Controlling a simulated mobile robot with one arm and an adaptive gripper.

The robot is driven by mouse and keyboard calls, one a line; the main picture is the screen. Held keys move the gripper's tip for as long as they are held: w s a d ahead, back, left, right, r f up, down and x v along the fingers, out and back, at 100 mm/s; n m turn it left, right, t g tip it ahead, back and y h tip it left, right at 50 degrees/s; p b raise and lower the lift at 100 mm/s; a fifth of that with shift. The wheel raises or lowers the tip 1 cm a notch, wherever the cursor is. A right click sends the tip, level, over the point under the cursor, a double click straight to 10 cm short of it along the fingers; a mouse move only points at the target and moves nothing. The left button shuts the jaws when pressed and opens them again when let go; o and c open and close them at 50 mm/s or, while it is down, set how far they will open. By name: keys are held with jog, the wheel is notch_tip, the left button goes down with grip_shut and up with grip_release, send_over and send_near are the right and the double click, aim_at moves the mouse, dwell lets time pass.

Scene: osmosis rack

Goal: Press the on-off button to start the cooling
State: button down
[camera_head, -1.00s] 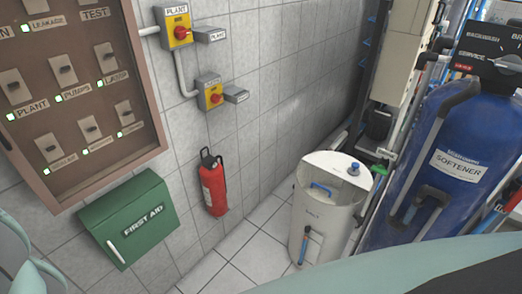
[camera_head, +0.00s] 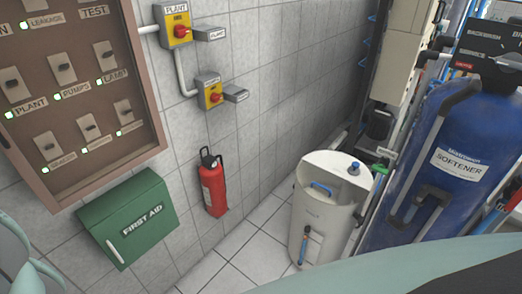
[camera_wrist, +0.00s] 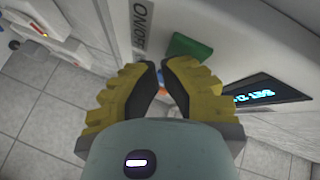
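In the wrist view, a pale panel carries a vertical "ON/OFF" label (camera_wrist: 143,25). A green block-like button (camera_wrist: 190,47) sits on the panel just right of the label. A dark display (camera_wrist: 262,95) with glowing blue digits is farther right. My gripper (camera_wrist: 162,66) has yellow fingers with dark pads, and its tips are just below the green button in the picture. A narrow gap shows between the fingers, with small blue and orange spots behind it. I cannot tell whether a fingertip touches the panel. The head view does not show the gripper.
In the head view, a brown switch panel (camera_head: 72,118), a green first aid box (camera_head: 129,219) and a red extinguisher (camera_head: 213,187) are on the tiled wall. A white tank (camera_head: 320,215) and a blue softener (camera_head: 420,165) stand right. Some tiled floor (camera_head: 240,250) is clear.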

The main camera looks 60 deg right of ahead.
jog(key=shift+d, duration=0.8)
jog(key=shift+b, duration=0.3)
jog(key=shift+s+d+b, duration=0.15)
jog(key=shift+d+b, duration=0.3)
jog(key=shift+d, duration=0.8)
jog(key=shift+s+d+b, duration=0.1)
jog(key=shift+d+b, duration=0.3)
jog(key=shift+d, duration=0.85)
jog(key=d+p, duration=0.1)
jog(key=d, duration=1.1)
jog(key=shift+s+p, duration=0.4)
jog(key=shift+s, duration=0.05)
